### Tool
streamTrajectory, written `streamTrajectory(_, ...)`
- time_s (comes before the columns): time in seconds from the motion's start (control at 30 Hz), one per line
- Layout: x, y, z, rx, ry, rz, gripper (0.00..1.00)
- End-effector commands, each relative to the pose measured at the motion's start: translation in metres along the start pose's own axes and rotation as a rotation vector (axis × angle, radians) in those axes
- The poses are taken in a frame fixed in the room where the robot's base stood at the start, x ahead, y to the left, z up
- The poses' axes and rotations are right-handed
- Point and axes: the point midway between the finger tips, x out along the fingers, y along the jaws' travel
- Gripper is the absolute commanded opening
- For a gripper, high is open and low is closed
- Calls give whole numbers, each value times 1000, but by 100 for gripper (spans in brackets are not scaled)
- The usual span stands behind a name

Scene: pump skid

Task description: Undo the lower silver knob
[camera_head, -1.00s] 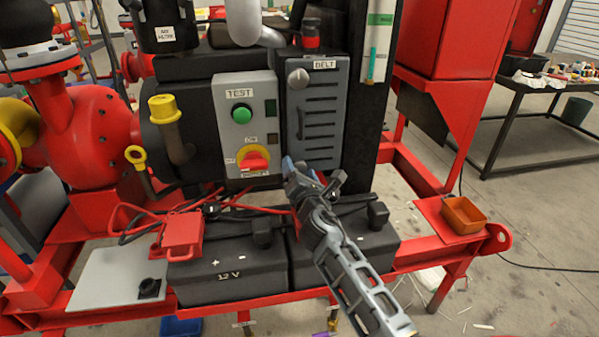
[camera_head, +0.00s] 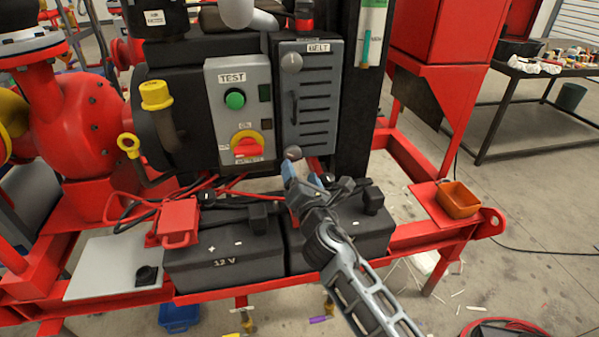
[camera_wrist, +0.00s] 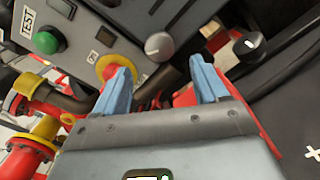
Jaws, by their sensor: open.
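The lower silver knob (camera_head: 293,153) is round and grey, at the bottom of the grey BELT cover (camera_head: 309,103). In the wrist view the knob (camera_wrist: 159,46) lies ahead of the two blue fingertips, about midway between them, with a gap left. My gripper (camera_head: 297,170) is open and empty, just below the knob in the head view. The upper silver knob (camera_head: 291,62) sits near the top of the cover, beside the BELT label.
The grey TEST panel (camera_head: 239,115) with a green button and red-yellow switch is left of the cover. Two black batteries (camera_head: 224,262) with cables lie below. An orange tray (camera_head: 457,200) sits on the red frame at right.

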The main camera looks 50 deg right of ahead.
Motion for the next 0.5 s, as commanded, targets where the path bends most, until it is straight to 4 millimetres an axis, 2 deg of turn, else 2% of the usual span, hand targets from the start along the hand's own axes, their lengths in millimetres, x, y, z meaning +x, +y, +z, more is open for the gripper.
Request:
streamTrajectory(0.27,0,0,0,-15,0,0,73)
streamTrajectory(0.5,-2,-1,-1,-229,-2,-1,73)
